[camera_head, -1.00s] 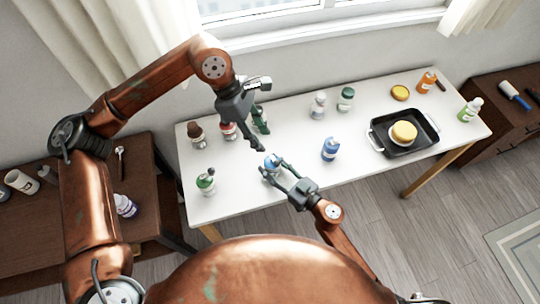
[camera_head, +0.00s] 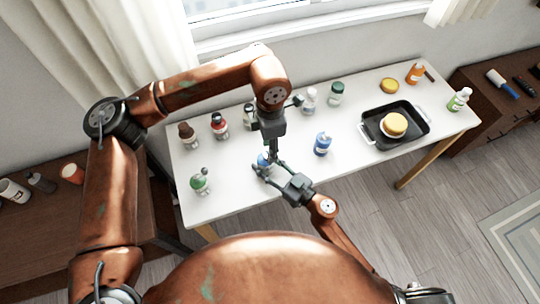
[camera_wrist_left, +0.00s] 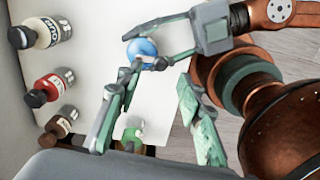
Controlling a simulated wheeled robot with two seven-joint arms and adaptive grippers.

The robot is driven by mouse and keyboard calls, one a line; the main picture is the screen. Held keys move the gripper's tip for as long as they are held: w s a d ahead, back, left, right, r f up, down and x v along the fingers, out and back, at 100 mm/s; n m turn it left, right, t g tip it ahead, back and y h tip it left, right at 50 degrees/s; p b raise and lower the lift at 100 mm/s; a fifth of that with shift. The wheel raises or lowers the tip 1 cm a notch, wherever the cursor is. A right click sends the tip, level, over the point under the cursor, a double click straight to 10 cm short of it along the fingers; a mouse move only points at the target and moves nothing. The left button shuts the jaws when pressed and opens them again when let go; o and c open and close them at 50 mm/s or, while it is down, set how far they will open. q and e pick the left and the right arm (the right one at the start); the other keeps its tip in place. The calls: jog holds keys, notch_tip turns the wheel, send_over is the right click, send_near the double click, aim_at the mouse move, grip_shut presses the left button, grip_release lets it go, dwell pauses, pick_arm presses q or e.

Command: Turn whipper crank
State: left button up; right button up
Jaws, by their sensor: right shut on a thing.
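The whipper is a small thing with a blue top (camera_head: 263,159) near the table's front edge; its blue dome also shows in the left wrist view (camera_wrist_left: 141,48). My right gripper (camera_head: 267,172) is shut on it from the front right, and its fingers (camera_wrist_left: 160,32) reach around the blue top in the left wrist view. My left gripper (camera_head: 275,158) points down right beside the blue top. In the left wrist view its fingers (camera_wrist_left: 160,82) are spread apart, with the tips close to the blue dome. The crank is not clearly distinguishable; a small dark part by the fingertips may belong to it.
The white table (camera_head: 235,195) holds several bottles, including a green-labelled one (camera_head: 200,182), a red one (camera_head: 219,126) and a blue one (camera_head: 322,144). A black pan (camera_head: 372,124) stands to the right. The table front between whipper and green bottle is clear.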

pick_arm(q)
send_over(265, 164)
jog(key=s+d, duration=0.1)
jog(key=d, duration=0.1)
jog(key=shift+a+f, duration=0.2)
jog(key=shift+f, duration=2.55)
jog(key=shift+c, duration=0.3)
grip_shut()
